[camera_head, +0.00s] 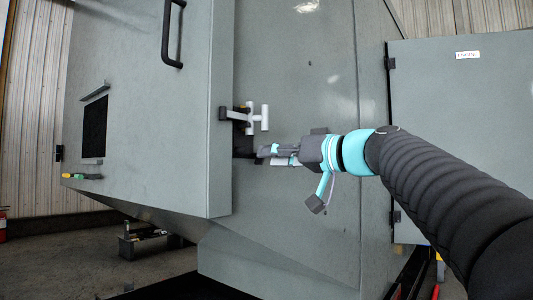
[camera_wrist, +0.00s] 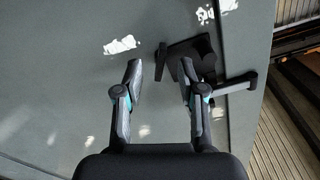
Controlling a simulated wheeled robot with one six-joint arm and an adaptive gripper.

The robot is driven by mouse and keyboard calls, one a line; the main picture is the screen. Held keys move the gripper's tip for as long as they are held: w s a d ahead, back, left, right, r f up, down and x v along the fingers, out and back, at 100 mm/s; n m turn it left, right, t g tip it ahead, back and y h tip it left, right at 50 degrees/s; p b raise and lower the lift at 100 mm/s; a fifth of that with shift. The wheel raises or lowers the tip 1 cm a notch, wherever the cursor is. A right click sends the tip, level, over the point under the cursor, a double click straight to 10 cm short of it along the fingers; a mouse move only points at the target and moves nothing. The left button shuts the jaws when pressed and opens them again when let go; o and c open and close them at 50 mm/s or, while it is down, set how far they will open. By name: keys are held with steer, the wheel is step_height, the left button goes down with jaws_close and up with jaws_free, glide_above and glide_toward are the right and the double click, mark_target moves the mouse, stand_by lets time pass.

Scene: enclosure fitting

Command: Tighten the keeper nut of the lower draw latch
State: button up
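A draw latch (camera_head: 243,115) sits at the door's free edge, with a grey arm, a dark plate and a pale T-shaped end (camera_head: 264,117). My gripper (camera_head: 268,155) is just below and right of it in the head view, near the grey panel. In the wrist view my gripper (camera_wrist: 161,70) has its fingers spread apart. A dark bar-shaped piece (camera_wrist: 160,62) shows in the gap between the fingertips; contact cannot be told. The dark latch plate (camera_wrist: 205,50) and grey latch arm (camera_wrist: 234,86) lie to the right, the plate partly behind the right finger. I cannot make out the nut separately.
The large grey door (camera_head: 150,120) stands left of the latch, with a black handle (camera_head: 166,40). A second grey panel (camera_head: 465,120) stands at the right behind my arm. A yellow-green handled item (camera_head: 82,176) is on the door's left side. The panel around the latch is bare.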

steer(key=shift+x, duration=1.25)
jaws_close()
